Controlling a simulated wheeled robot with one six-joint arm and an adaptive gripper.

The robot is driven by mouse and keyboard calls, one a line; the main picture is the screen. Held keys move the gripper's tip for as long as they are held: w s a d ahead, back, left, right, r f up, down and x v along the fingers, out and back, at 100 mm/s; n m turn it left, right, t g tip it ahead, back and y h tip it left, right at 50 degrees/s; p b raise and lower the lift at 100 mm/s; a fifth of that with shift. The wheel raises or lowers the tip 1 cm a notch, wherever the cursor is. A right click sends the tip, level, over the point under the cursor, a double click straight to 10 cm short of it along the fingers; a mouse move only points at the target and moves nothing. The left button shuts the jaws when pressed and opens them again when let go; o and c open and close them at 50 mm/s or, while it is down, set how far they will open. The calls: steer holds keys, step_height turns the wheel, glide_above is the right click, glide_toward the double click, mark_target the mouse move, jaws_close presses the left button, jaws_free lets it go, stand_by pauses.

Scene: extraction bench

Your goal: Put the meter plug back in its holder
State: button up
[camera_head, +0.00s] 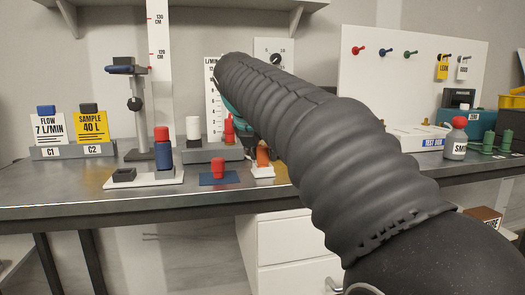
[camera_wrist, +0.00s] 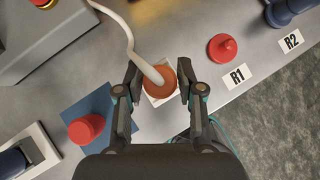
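An orange-brown round plug (camera_wrist: 162,81) with a pale cable running from its top shows in the wrist view; I take it as the meter plug. It sits over a small white square base (camera_wrist: 154,100), perhaps its holder. In the head view the orange plug (camera_head: 263,156) stands upright at the white base (camera_head: 262,172), near the bench's front edge. My gripper (camera_wrist: 159,70) has one finger on each side of the plug, with a small gap visible at the left. How fully the plug is seated is not clear. My arm hides most of the gripper in the head view.
Left of the plug, a red-capped piece (camera_wrist: 86,128) stands on a blue mat (camera_head: 217,181). A grey box (camera_wrist: 42,38) lies behind. A red knob (camera_wrist: 222,48) by label R1 is to the right in the wrist view. The bench's front edge is close.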

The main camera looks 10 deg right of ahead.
steer(key=shift+o, duration=0.7)
steer(key=v, duration=1.2)
